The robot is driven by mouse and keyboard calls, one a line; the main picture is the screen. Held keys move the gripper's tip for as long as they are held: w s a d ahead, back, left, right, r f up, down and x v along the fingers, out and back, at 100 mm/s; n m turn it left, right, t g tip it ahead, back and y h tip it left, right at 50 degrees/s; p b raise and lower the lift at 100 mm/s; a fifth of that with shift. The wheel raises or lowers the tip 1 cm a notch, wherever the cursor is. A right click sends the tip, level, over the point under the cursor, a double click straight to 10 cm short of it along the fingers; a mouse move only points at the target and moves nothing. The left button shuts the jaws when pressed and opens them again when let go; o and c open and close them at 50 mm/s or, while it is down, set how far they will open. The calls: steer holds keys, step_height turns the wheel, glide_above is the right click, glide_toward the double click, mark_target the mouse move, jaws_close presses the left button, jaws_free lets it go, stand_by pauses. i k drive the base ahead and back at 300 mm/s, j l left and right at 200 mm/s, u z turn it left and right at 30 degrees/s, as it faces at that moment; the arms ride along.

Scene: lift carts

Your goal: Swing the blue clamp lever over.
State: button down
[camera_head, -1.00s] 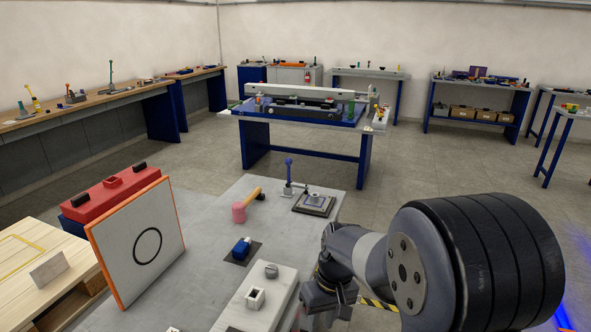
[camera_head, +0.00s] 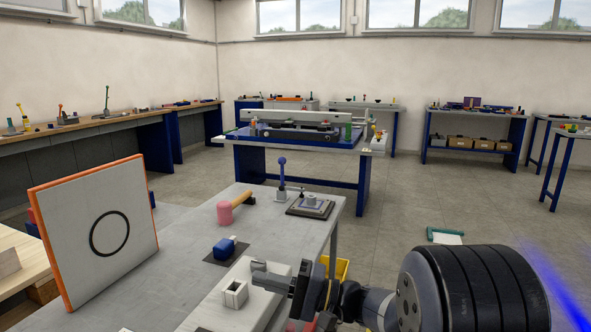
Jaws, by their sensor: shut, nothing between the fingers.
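The blue clamp lever (camera_head: 282,174) stands upright on its small base at the far end of the grey table (camera_head: 300,226). It has a round blue knob on top. My gripper (camera_head: 268,281) is low in the picture, pointing left above the pale block at the table's near right edge. Its fingers are shut and empty. It is well apart from the lever and nearer to me.
A pink mallet (camera_head: 225,212), a blue object (camera_head: 224,248) and a dark square plate (camera_head: 311,206) lie near the lever. A pale block with a square socket (camera_head: 234,293) is beside my gripper. An orange-edged white panel (camera_head: 100,230) stands at left.

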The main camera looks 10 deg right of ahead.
mark_target(282, 161)
steer(key=i+l, duration=0.5)
steer(key=i, duration=0.2)
steer(key=i+l, duration=0.5)
steer(key=i, duration=0.2)
steer(key=i+l, duration=0.5)
steer(key=i, duration=0.15)
steer(key=i+u, duration=0.05)
